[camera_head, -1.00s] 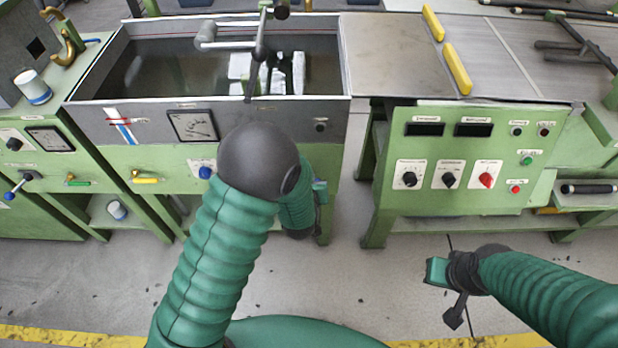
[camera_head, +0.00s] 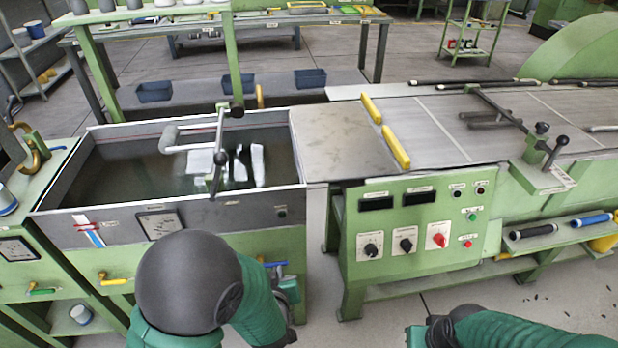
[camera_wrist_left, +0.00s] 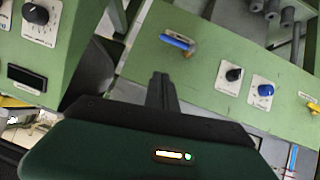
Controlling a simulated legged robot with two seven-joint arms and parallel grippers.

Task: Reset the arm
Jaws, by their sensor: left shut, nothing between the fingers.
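My left arm, green with a dark round elbow, comes up at the lower left of the head view. Its hand, my left gripper (camera_head: 287,292), is low in front of the green tank machine (camera_head: 255,245), and its fingers are hard to make out there. In the left wrist view the two dark fingers (camera_wrist_left: 162,88) are together, with nothing between them. They point toward the green front panel and do not appear to touch it. My right gripper (camera_head: 430,335) is at the bottom edge of the head view, and its fingers are cut off.
A blue-handled valve (camera_wrist_left: 177,41) is on the panel near the left fingers. A control cabinet (camera_head: 420,235) with knobs stands to the right, with a gap between it and the tank machine. Yellow bars (camera_head: 397,147) lie on the metal table above.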

